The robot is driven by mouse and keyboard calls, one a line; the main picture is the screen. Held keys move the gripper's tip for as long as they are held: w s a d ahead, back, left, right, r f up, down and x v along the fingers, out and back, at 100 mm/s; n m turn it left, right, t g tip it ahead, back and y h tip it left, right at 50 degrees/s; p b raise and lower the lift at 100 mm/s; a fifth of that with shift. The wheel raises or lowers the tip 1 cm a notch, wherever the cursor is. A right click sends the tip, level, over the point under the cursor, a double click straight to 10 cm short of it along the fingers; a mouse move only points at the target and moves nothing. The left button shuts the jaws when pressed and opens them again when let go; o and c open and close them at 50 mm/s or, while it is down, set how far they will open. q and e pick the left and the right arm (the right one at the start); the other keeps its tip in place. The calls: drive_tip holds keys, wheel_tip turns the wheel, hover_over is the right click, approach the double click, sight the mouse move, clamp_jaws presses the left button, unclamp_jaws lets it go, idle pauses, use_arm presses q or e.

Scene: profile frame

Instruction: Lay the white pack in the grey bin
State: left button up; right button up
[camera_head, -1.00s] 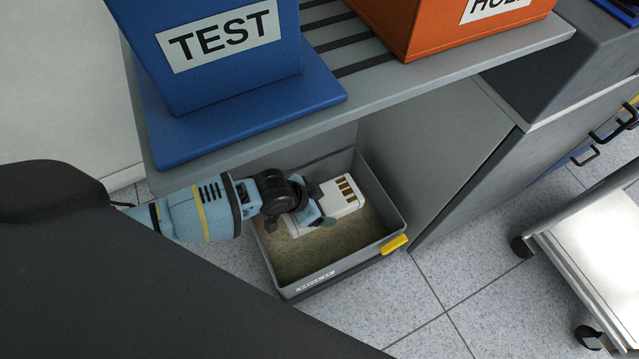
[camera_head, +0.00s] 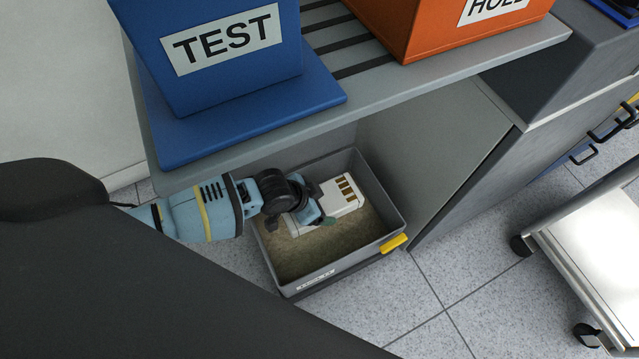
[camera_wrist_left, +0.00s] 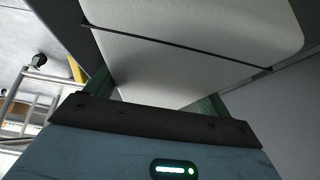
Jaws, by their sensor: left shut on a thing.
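The white pack (camera_head: 342,193), with a row of gold contacts at one end, is inside the grey bin (camera_head: 281,279) on the floor under the shelf. My left gripper (camera_head: 318,216) reaches into the bin from the left and is shut on the pack. In the left wrist view the pack (camera_wrist_left: 165,65) fills the space between the two fingers. Whether the pack touches the bin's bottom I cannot tell. My right gripper is not in view.
A grey shelf (camera_head: 450,72) overhangs the bin, bearing a blue TEST bin (camera_head: 215,85) and an orange bin (camera_head: 450,35). A grey cabinet wall (camera_head: 430,150) stands right of the bin. A white trolley (camera_head: 595,245) is at right, with free floor between.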

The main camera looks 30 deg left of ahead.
use_arm(q)
drive_tip(key=shift+w+r, duration=0.1)
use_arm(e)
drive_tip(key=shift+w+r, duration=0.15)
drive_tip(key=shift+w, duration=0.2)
use_arm(q)
drive_tip(key=shift+f, duration=0.55)
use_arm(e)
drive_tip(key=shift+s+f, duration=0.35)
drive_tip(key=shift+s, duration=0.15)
use_arm(q)
drive_tip(key=shift+f+b, duration=0.65)
drive_tip(key=shift+f, duration=0.1)
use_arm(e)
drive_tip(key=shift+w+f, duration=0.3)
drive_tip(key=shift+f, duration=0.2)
use_arm(q)
drive_tip(key=shift+f, duration=0.5)
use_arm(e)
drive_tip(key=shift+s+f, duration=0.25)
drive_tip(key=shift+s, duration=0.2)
use_arm(q)
drive_tip(key=shift+f+b, duration=0.6)
drive_tip(key=shift+b, duration=0.05)
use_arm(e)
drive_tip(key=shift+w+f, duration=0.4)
